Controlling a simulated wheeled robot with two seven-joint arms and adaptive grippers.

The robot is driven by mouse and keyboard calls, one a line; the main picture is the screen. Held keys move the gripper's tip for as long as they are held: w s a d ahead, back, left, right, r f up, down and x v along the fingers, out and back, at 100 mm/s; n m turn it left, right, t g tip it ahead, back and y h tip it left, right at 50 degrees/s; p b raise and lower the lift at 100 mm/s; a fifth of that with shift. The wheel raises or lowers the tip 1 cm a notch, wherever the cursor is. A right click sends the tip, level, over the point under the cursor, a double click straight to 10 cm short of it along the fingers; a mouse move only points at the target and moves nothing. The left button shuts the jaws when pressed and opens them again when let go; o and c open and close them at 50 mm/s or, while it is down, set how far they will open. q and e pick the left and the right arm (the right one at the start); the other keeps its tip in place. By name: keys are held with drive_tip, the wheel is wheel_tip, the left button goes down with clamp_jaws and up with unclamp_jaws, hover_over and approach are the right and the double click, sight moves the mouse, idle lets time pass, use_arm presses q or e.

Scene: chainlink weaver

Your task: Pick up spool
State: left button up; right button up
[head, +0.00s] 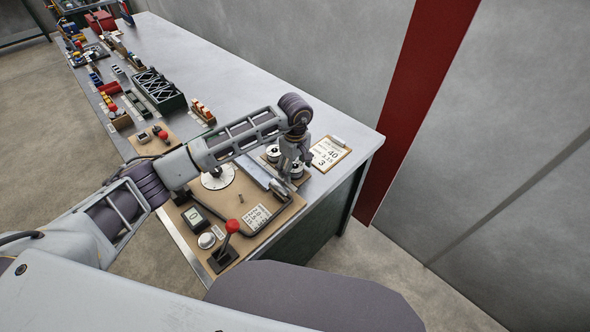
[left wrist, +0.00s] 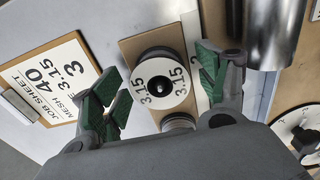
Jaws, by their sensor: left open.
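A spool (left wrist: 163,88) with a white top marked 3.15 and a dark centre stands on a tan board (left wrist: 135,52) in the left wrist view. Part of a second spool (left wrist: 178,122) shows just below it, mostly hidden by my gripper's body. Contact cannot be told.
A job sheet on a clipboard (head: 329,153) lies right of the spools. A machine board with a red-knobbed lever (head: 232,227) lies nearer. A dark crate (head: 160,91) and small parts stand farther along the bench (head: 215,58).

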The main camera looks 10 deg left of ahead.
use_arm(q)
drive_tip(key=shift+c, duration=0.2)
drive_tip(key=c, duration=1)
drive_tip(key=shift+c, duration=1.4)
drive_tip(key=shift+r, duration=0.1)
use_arm(e)
drive_tip(key=shift+s, duration=0.1)
use_arm(q)
drive_tip(key=shift+w+r, duration=0.1)
drive_tip(key=shift+r, duration=0.65)
wheel_tip(320, 180, up, 7)
drive_tip(key=shift+r+b, duration=0.2)
drive_tip(key=shift+b, duration=0.4)
drive_tip(key=shift+r, duration=0.5)
use_arm(e)
drive_tip(key=shift+d+f, duration=0.3)
drive_tip(key=shift+d, duration=0.25)
drive_tip(key=shift+d+f, duration=0.25)
drive_tip(key=shift+d, duration=0.25)
